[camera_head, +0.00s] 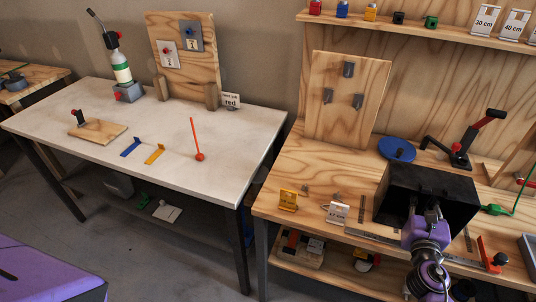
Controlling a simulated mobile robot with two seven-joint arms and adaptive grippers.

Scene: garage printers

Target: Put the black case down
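My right gripper (425,207), on a purple arm, is at the near side of the case. It appears shut on the case's near wall, but the fingertips are partly lost against the black. The case looks roughly level. Its underside is hidden, so I cannot tell whether it touches the bench. My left gripper is not in view.
A steel ruler (372,237) runs beside the case. A blue disc (397,149) and a black clamp with a red handle (462,146) stand behind it. The bench's back left is fairly clear.

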